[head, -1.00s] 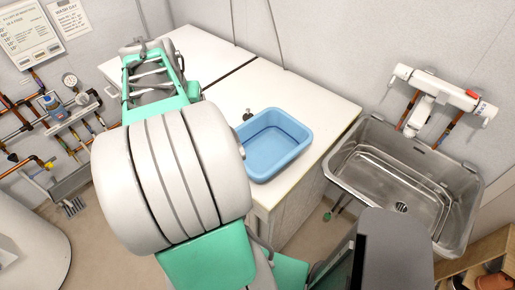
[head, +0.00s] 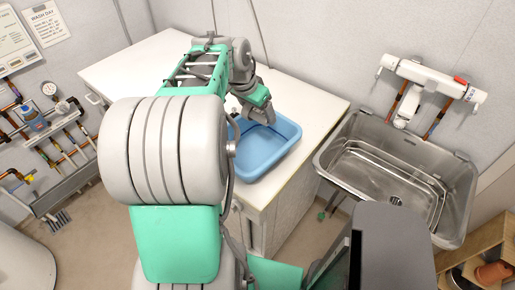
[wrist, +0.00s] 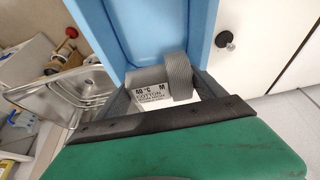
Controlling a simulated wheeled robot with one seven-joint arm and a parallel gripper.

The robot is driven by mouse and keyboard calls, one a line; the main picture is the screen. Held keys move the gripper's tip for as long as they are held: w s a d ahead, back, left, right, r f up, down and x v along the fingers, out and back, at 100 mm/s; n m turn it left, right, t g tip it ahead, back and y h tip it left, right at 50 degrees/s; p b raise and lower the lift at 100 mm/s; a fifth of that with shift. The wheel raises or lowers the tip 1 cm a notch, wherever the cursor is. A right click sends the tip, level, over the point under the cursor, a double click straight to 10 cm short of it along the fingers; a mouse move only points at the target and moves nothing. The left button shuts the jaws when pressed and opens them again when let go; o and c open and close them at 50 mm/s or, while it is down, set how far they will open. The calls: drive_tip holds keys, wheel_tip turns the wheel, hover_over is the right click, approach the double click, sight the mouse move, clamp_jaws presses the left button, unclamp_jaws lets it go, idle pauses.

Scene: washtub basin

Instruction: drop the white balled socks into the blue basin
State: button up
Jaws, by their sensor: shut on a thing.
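The blue basin (head: 265,148) stands on the white counter, and part of it fills the top of the wrist view (wrist: 200,28). My gripper (head: 266,112) is over the basin's far side in the head view. The socks overlap the near part of the basin in that view. Their height above it cannot be told. In the head view I cannot make out the socks.
A steel sink (head: 400,180) stands right of the counter, with a white tap unit (head: 430,80) above it. The white counter (head: 305,100) is clear behind the basin. A small dark knob (wrist: 223,38) is beside the basin. Pipes and gauges (head: 50,120) line the left wall.

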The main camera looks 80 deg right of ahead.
drive_tip(key=shift+f, duration=0.9)
drive_tip(key=o, duration=1.5)
drive_tip(key=b+v, duration=0.1)
drive_tip(key=v, duration=0.7)
drive_tip(key=shift+w, duration=0.1)
